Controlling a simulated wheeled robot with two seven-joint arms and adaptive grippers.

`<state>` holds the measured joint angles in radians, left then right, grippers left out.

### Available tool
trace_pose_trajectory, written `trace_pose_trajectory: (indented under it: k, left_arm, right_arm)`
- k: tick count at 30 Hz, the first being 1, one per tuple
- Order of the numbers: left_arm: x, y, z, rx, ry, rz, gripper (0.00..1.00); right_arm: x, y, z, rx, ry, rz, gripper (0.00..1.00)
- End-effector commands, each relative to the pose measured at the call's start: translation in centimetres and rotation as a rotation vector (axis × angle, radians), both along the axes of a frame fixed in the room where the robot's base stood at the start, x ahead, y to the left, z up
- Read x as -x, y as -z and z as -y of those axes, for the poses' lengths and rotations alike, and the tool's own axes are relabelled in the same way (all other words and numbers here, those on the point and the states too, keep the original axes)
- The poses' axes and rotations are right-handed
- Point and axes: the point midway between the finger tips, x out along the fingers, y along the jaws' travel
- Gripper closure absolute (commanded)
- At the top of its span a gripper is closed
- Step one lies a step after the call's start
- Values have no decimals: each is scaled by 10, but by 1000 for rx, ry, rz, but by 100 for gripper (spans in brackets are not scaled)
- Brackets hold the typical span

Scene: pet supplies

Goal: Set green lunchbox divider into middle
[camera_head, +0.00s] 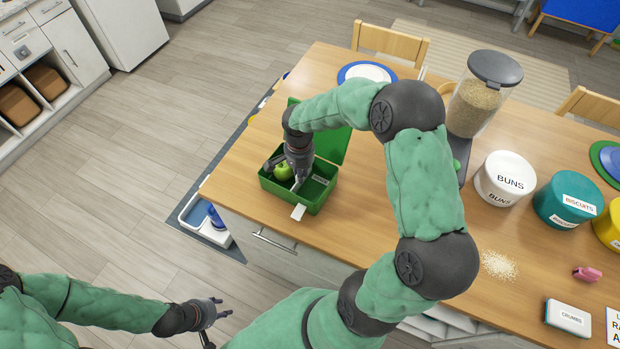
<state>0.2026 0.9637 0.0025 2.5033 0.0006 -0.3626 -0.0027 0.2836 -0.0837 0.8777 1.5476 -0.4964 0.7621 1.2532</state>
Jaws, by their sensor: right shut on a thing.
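The green lunchbox (274,200) stands on the wooden table near its front-left edge, with its lid (333,147) raised at the back. A green apple (283,172) lies in its left part. A small labelled panel (320,180) shows on the right inside it. My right gripper (297,184) points down into the middle of the lunchbox, shut on the green divider, which is mostly hidden by the fingers and box walls. I cannot tell whether the divider touches the floor of the box. My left gripper (214,328) is open and empty, low at the lower left, away from the table.
A white tag (298,212) is at the lunchbox's front. A grain dispenser (482,95), buns tin (505,178) and biscuits tin (567,200) stand to the right. Crumbs (498,265), a pink item (587,273) and a crumbs box (568,317) lie nearer. A blue-rimmed plate (367,72) lies behind.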

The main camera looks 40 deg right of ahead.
Motion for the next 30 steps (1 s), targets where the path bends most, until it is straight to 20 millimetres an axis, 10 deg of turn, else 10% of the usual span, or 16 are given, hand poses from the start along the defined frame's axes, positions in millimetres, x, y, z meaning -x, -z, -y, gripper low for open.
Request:
trace_pose_trajectory:
  k: [11, 12, 14, 30]
  left_arm:
    - [0, 2, 0, 0, 0, 0, 60]
    - [0, 2, 0, 0, 0, 0, 60]
    - [0, 2, 0, 0, 0, 0, 60]
    - [0, 2, 0, 0, 0, 0, 60]
  right_arm:
    - [-6, 0, -3, 0, 0, -1, 100]
    - [-6, 0, -3, 0, 0, -1, 71]
    - [-6, 0, -3, 0, 0, -1, 56]
    - [-8, -21, -2, 2, 0, 4, 56]
